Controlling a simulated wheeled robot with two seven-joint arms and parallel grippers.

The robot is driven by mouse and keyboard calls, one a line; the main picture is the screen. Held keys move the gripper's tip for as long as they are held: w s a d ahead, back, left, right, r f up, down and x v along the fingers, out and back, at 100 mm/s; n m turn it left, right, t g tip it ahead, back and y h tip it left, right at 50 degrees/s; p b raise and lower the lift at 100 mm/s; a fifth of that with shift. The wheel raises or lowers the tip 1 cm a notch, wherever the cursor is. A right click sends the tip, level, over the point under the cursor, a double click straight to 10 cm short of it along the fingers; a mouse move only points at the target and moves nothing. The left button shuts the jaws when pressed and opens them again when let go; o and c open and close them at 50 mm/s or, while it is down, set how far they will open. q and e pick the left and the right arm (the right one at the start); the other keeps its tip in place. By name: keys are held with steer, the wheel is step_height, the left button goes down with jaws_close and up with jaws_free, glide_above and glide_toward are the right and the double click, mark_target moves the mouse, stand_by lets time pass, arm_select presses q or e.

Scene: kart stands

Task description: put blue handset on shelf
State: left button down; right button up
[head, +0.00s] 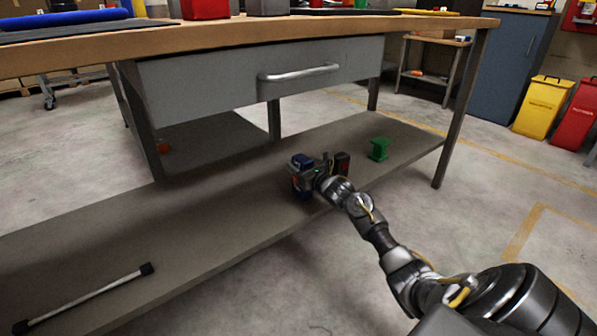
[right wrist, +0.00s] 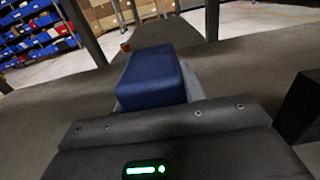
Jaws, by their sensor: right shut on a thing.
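The blue handset (head: 302,160) is at my right gripper (head: 303,174), low over or on the grey lower shelf (head: 235,215) of the workbench. My right gripper is shut on the handset. In the right wrist view the blue handset (right wrist: 153,76) shows as a rounded blue block beyond the dark gripper body, with a light grey part beside it. I cannot tell whether its underside touches the shelf. The gripper hides its lower part. My left gripper is not in view.
A dark block with a red mark (head: 342,163) is close to the right of my gripper. A green spool-shaped thing (head: 378,148) stands farther right on the shelf. A white rod with black ends (head: 85,298) lies at the near left. A drawer (head: 215,80) hangs above. The middle shelf is clear.

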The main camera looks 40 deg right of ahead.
steer(key=shift+r, duration=0.2)
steer(key=shift+f, duration=0.1)
steer(key=shift+f, duration=0.15)
steer(key=o, duration=1.1)
steer(key=shift+o, duration=0.2)
